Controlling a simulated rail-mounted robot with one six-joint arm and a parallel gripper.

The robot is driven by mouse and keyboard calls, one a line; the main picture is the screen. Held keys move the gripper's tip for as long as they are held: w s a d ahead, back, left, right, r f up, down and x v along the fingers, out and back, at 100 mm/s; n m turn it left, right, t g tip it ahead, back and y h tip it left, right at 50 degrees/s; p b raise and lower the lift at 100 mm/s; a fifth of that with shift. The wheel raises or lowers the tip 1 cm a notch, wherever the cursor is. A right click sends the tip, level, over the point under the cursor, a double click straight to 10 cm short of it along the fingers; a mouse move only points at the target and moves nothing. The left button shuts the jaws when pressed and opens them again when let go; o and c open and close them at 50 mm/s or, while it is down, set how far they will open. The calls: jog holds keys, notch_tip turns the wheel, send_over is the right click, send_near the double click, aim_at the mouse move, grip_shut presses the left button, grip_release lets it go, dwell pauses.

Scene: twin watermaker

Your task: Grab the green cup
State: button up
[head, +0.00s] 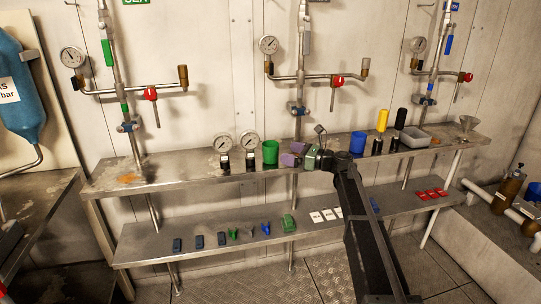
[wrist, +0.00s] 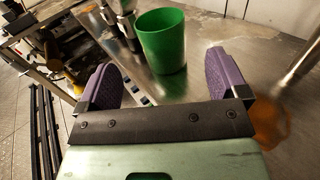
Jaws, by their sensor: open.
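The green cup (head: 270,152) stands upright on the upper metal shelf, just right of two gauges. In the wrist view the green cup (wrist: 161,41) stands ahead of my gripper, between the lines of its two purple fingers and beyond their tips. My gripper (head: 293,153) is just right of the cup in the head view, at about shelf-top height. It is open and empty, and it also shows in the wrist view (wrist: 160,80). The fingers do not appear to touch the cup.
Two gauges (head: 236,146) stand close left of the cup. A blue cup (head: 357,143), black and yellow cylinders (head: 382,120) and a grey tray (head: 415,137) stand farther right on the shelf (head: 180,173). Pipes with red valves (head: 150,94) run along the wall behind.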

aim_at(270, 153)
jog(key=x, duration=0.8)
jog(key=shift+w, duration=0.15)
jog(key=c, duration=1)
